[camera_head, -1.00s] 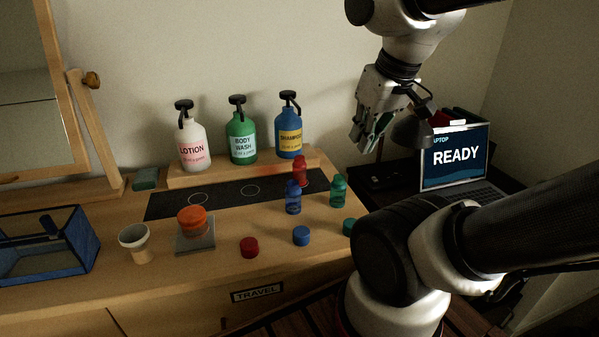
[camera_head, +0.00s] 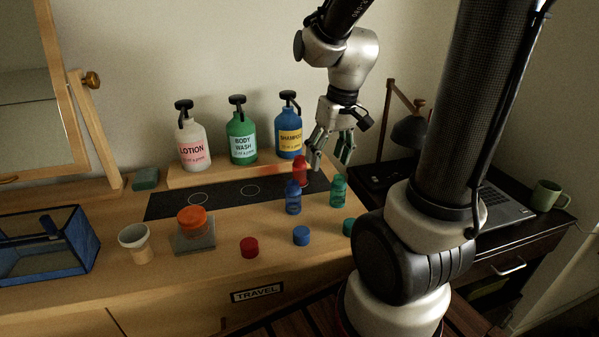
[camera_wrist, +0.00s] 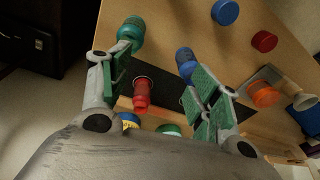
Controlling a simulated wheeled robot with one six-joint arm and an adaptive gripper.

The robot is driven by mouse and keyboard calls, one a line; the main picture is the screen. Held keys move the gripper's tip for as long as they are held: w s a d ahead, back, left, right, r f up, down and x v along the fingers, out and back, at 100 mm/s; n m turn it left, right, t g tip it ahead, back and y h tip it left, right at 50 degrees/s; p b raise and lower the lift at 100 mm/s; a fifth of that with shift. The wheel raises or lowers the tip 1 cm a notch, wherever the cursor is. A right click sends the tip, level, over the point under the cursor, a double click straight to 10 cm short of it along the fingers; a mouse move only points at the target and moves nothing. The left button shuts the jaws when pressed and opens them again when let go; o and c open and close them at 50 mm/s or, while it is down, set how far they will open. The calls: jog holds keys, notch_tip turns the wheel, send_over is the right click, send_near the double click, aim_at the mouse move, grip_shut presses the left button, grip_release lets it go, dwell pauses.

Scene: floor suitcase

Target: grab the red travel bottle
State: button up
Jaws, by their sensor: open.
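The red travel bottle (camera_head: 300,172) stands uncapped on the dark mat (camera_head: 222,196), behind the blue travel bottle (camera_head: 293,197) and to the left of the green travel bottle (camera_head: 338,190). My gripper (camera_head: 328,166) is open and empty, above and slightly right of the red bottle. In the wrist view the red bottle (camera_wrist: 141,94) shows between the two spread green-padded fingers (camera_wrist: 158,98), apart from both. The blue bottle (camera_wrist: 186,62) is close to the right finger, and the green bottle (camera_wrist: 131,32) is beyond the left finger.
Lotion (camera_head: 193,145), body wash (camera_head: 241,137) and shampoo (camera_head: 289,132) pump bottles stand on a raised shelf behind. Red (camera_head: 250,247), blue (camera_head: 301,236) and green (camera_head: 349,227) caps lie in front.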

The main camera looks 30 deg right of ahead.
jog(key=n+t, duration=0.1)
send_near(297, 167)
jog(key=s+f, duration=0.3)
jog(key=s, duration=0.1)
jog(key=w+d+r+n+t, duration=0.1)
jog(key=w+r+t, duration=0.1)
jog(key=w, duration=0.2)
jog(key=x, duration=1.2)
jog(key=shift+w+d, duration=0.2)
jog(key=shift+w, duration=0.05)
jog(key=c, duration=1.2)
jog(key=shift+r, duration=0.2)
